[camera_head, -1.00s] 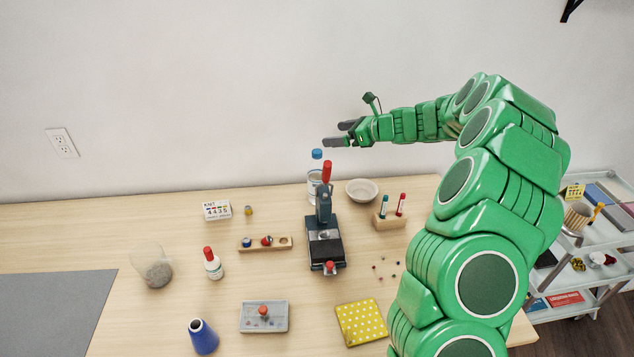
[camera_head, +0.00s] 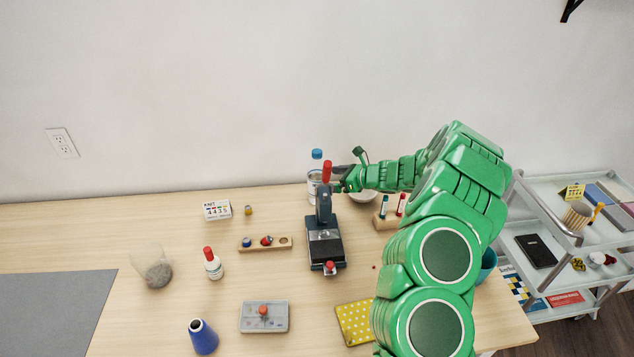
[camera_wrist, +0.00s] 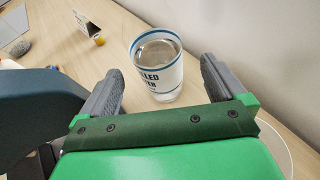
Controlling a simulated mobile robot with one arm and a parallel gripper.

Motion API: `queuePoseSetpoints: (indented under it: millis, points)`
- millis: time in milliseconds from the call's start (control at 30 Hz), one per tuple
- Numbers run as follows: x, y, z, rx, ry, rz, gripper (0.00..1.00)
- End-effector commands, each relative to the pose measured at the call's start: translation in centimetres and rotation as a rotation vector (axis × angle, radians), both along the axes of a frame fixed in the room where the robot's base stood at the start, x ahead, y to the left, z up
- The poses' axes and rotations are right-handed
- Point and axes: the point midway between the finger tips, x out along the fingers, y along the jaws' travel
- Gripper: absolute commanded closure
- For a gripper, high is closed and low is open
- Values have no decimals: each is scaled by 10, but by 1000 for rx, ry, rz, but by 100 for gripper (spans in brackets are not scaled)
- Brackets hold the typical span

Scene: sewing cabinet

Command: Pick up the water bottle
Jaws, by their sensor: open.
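The water bottle (camera_head: 312,186) stands upright near the back of the table, with a blue cap and a label; the red-handled device hides part of it. In the wrist view the bottle (camera_wrist: 160,78) shows its label, partly readable as "LLED", and a blue ring; its cap does not show there. My gripper (camera_head: 338,173) is open and empty, just right of the bottle at about the height of its upper body. In the wrist view the bottle lies ahead, between the lines of the two fingers (camera_wrist: 160,76), with no visible contact.
The dark press-like device (camera_head: 324,238) with a red handle stands close in front of the bottle. A white bowl (camera_head: 364,197) is under my gripper's wrist, partly hidden. A wooden holder (camera_head: 386,221) with small tubes stands to the right. The wall is close behind.

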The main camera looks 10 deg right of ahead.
Motion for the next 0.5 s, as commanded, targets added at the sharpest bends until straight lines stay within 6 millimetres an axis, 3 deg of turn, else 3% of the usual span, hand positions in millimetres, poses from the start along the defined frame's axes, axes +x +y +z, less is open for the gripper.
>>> queuePoseSetpoints:
  millis: [500]
  points:
    - [26,45,-21,-1,2,3,3]
